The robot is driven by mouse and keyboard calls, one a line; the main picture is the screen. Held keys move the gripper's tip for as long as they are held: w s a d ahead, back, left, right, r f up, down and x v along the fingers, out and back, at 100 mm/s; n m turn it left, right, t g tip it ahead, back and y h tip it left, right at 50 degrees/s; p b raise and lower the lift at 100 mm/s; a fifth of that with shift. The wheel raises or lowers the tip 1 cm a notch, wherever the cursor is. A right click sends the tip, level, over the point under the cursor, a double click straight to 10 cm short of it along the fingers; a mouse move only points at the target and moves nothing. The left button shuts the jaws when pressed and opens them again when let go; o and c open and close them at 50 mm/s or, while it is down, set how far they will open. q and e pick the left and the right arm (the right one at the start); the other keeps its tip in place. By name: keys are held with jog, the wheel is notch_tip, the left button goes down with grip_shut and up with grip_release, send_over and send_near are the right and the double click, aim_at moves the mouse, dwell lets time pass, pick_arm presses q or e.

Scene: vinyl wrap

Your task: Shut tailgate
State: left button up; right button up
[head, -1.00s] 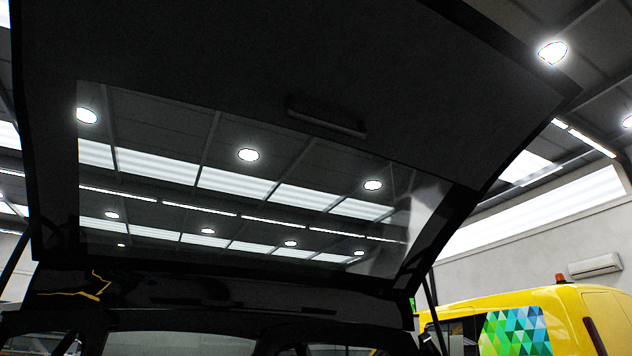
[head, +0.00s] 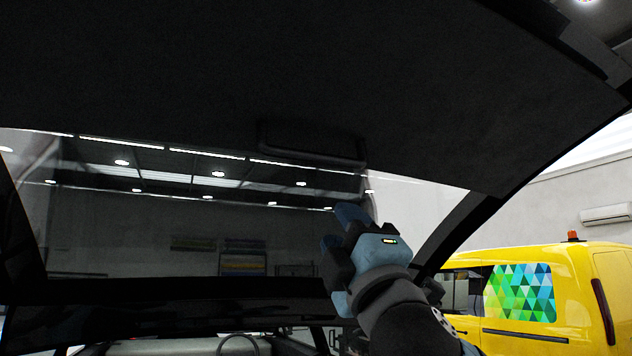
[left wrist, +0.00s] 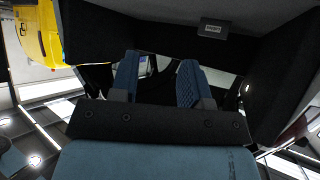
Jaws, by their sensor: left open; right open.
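The raised tailgate (head: 330,80) fills the upper part of the head view, with its dark inner panel above and its window (head: 150,230) below. A recessed handle (head: 312,150) shows on the panel. My right gripper (head: 338,228) is open, in front of the window's right part and below the handle; I cannot tell whether it touches anything. My left gripper is outside the head view. In the left wrist view my left gripper (left wrist: 158,80) is open with nothing between its fingers, facing a dark car interior.
A yellow van (head: 520,300) with a green and blue pattern stands to the right. The car's cabin with a steering wheel (head: 238,343) shows below the window. A white wall with an air conditioner (head: 606,214) is behind the van.

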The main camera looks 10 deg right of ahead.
aim_at(318, 160)
jog(key=p+x, duration=0.1)
jog(key=x, duration=0.3)
jog(key=s+r+p+x, duration=0.1)
jog(key=p+x, duration=0.1)
jog(key=x, duration=0.3)
jog(key=s+d+r+p+x, duration=0.1)
jog(key=p+x, duration=0.1)
jog(key=x, duration=0.3)
jog(key=shift+s+r, duration=0.1)
jog(key=shift+r, duration=0.05)
jog(key=shift+p+x, duration=0.3)
jog(key=shift+x, duration=0.5)
grip_shut()
